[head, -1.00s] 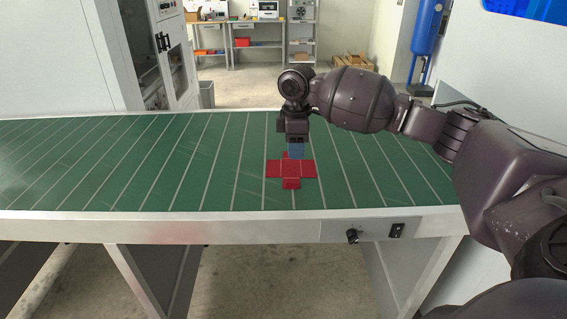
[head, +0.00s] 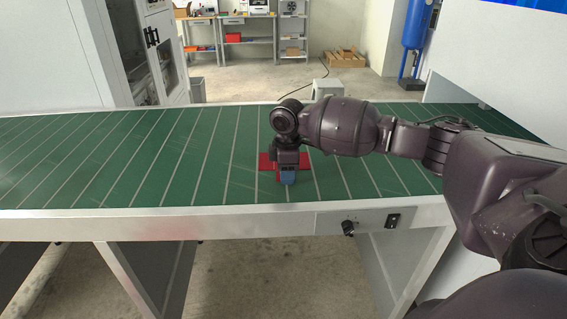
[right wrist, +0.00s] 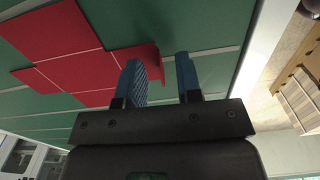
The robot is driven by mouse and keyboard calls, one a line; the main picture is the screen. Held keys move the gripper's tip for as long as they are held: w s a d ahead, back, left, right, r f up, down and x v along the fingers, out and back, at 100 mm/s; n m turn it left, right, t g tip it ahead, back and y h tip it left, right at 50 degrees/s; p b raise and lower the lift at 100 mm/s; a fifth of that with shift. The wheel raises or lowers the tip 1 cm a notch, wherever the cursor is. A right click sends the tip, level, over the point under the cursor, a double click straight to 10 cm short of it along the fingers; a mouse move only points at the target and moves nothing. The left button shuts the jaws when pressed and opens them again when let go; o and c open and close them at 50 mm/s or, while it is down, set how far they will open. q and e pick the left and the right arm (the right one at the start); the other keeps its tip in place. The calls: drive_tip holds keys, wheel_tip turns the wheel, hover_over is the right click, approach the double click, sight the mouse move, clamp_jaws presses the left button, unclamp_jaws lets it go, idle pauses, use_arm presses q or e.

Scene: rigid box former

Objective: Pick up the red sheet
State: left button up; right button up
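The red sheet (head: 304,160) is a flat cross-shaped blank on the green conveyor table, partly hidden behind my right gripper in the head view. In the right wrist view the red sheet (right wrist: 58,48) shows crease lines, and one flap beside the fingers appears bent up. My right gripper (head: 287,181) points down over the near part of the sheet. Its two blue fingers (right wrist: 160,75) are apart, with the flap's edge showing close to the gap between them. I cannot tell whether they touch it. My left gripper is in neither view.
The green table (head: 120,160) has pale cross strips and is clear to the left of the sheet. Its metal front edge carries a knob (head: 348,228) and a switch (head: 393,221). A white machine stands at the right.

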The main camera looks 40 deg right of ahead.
drive_tip(key=shift+c, duration=0.4)
clamp_jaws()
